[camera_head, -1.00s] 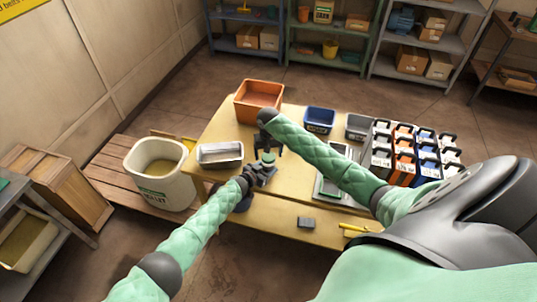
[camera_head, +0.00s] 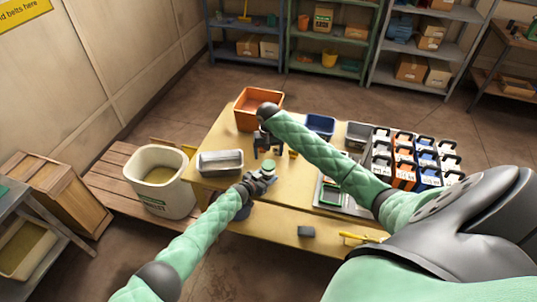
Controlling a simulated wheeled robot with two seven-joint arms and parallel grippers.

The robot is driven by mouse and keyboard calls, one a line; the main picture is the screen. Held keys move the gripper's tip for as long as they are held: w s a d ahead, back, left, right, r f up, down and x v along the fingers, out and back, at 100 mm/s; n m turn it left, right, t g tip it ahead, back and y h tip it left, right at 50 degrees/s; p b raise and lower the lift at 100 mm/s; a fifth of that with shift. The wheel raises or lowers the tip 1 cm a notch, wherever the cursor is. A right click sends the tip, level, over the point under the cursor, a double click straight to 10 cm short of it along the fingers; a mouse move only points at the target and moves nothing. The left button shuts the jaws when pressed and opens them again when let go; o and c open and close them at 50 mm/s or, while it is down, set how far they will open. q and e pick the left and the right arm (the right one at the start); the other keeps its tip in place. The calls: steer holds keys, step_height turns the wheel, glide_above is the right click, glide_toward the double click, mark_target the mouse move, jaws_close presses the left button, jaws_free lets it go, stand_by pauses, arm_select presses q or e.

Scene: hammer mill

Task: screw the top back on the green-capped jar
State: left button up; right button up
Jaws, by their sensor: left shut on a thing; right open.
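The jar with its green cap (camera_head: 268,165) is by the left part of the yellow table (camera_head: 290,190). The green top shows above my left gripper (camera_head: 263,176), which is shut on the jar from the near side. Most of the jar's body is hidden by that gripper. The green cap appears to be on the jar's mouth; how tightly it sits I cannot tell. My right gripper (camera_head: 268,152) is open, fingers pointing down, just above and beyond the green cap. It looks empty, with a small gap to the cap.
A metal tray (camera_head: 220,162) stands left of the jar, an orange bin (camera_head: 258,108) behind. A blue bin (camera_head: 320,125), a grey bin (camera_head: 358,135) and several labelled containers (camera_head: 405,160) fill the right. A white bucket (camera_head: 160,180) stands on the pallet at left.

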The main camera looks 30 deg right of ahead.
arm_select(q)
steer(key=o, duration=0.9)
steer(key=shift+a, duration=0.1)
steer(key=shift+v, duration=0.8)
arm_select(e)
steer(key=shift+r+p, duration=0.45)
steer(key=shift+r, duration=0.65)
arm_select(q)
steer(key=shift+r+v, duration=0.25)
steer(key=shift+v, duration=2.35)
steer(key=shift+r+v, duration=0.2)
steer(key=shift+v, duration=2.4)
arm_select(e)
steer(key=shift+r, duration=2.4)
